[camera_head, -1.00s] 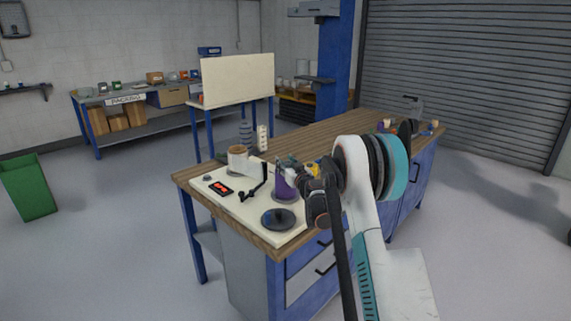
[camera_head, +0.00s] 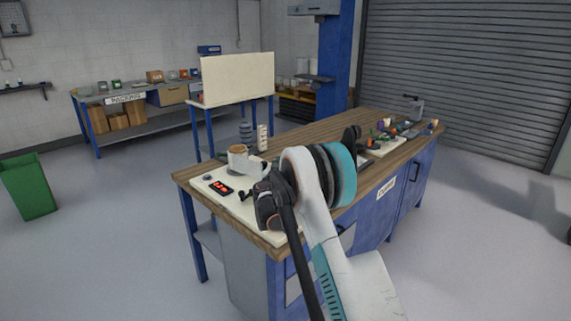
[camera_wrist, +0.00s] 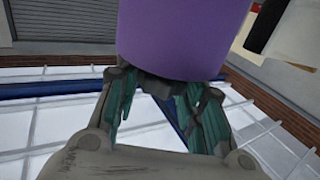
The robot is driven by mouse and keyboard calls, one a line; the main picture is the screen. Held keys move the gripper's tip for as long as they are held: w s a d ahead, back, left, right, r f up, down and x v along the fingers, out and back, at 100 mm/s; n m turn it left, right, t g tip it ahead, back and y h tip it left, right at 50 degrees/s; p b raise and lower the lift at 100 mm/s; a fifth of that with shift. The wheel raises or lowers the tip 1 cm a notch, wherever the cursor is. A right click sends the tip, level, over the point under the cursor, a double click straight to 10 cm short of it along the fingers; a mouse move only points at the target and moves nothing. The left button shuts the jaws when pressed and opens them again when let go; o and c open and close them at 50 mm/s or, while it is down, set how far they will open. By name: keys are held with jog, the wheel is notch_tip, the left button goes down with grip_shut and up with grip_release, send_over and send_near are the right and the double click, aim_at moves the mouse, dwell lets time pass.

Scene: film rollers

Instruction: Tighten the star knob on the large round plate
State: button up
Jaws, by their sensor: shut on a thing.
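The purple cylinder (camera_wrist: 188,35) fills the upper middle of the wrist view, its lower end at my teal-lined fingers. My gripper (camera_wrist: 165,95) is shut there; the fingertips are partly hidden behind the cylinder, so the exact contact is unclear. In the head view, my arm and dark wrist cover the near end of the bench and hide the fingers and the cylinder. The dark round plate seen earlier at the board's front is also hidden. No star knob can be made out.
The cream board (camera_head: 203,186) lies on the wooden bench (camera_head: 300,133) with a red and black device (camera_head: 221,187) and a pale cup-shaped part (camera_head: 238,160). Several small items stand on a second board (camera_head: 385,149) at the far right end. The middle of the benchtop is fairly clear.

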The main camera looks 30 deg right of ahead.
jog(key=shift+m+g+h, duration=2.2)
jog(key=shift+m+g, duration=0.1)
jog(key=shift+g, duration=0.9)
jog(key=o, duration=1.1)
jog(key=v, duration=1.2)
jog(key=shift+f, duration=0.1)
